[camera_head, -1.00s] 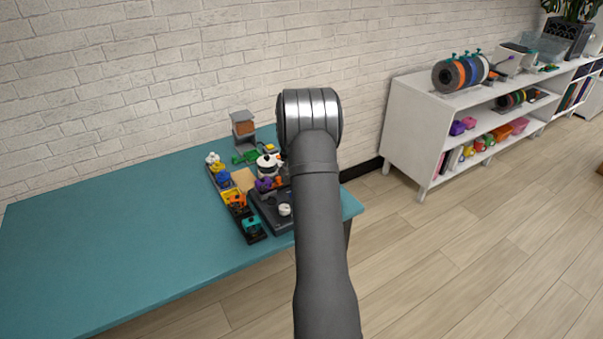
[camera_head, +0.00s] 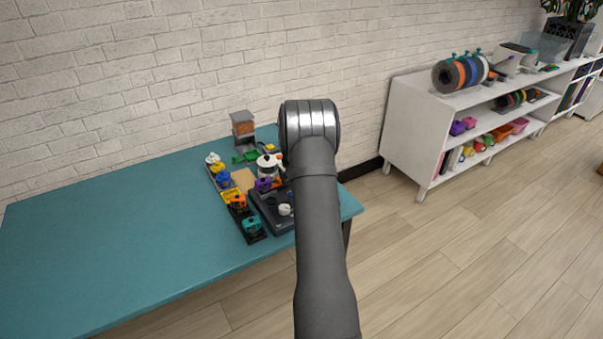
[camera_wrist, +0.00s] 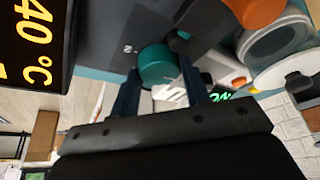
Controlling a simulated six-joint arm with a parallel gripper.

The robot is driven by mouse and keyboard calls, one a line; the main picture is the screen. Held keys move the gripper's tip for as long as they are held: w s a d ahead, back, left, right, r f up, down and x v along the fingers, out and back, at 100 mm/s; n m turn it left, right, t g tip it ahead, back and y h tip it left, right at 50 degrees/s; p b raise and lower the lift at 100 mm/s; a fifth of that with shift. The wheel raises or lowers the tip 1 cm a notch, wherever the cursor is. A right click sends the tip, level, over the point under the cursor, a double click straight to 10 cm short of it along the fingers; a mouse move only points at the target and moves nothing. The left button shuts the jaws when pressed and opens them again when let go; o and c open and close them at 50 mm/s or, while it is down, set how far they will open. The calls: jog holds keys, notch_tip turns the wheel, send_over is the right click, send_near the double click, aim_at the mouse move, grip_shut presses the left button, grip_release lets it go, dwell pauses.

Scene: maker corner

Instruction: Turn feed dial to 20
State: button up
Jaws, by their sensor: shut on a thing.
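In the wrist view, a round teal knob (camera_wrist: 158,66) stands out from a dark grey panel (camera_wrist: 112,28). My gripper (camera_wrist: 160,72) has its two dark blue fingers on either side of the knob, shut on it. I cannot read any scale or number on the knob, nor tell whether it is the feed dial.
In the head view, several small coloured devices stand in a row on the teal table (camera_head: 110,240), with a teal one (camera_head: 252,225) at its near end. A dark machine (camera_head: 268,212) stands beside them. The table's left side is clear. A white shelf (camera_head: 410,140) stands at right.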

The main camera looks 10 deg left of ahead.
jog(key=shift+m, duration=0.3)
jog(key=m+h, duration=0.2)
jog(key=m, duration=0.3)
jog(key=shift+a, duration=0.2)
jog(key=m+g+h, duration=0.1)
jog(key=m, duration=0.2)
jog(key=m+g+h, duration=0.1)
jog(key=m, duration=0.2)
jog(key=shift+w+a, duration=0.1)
jog(key=shift+w, duration=0.05)
dwell(0.4)
jog(key=o, duration=1)
jog(key=shift+c, duration=0.2)
jog(key=v, duration=1.7)
jog(key=shift+r, duration=0.25)
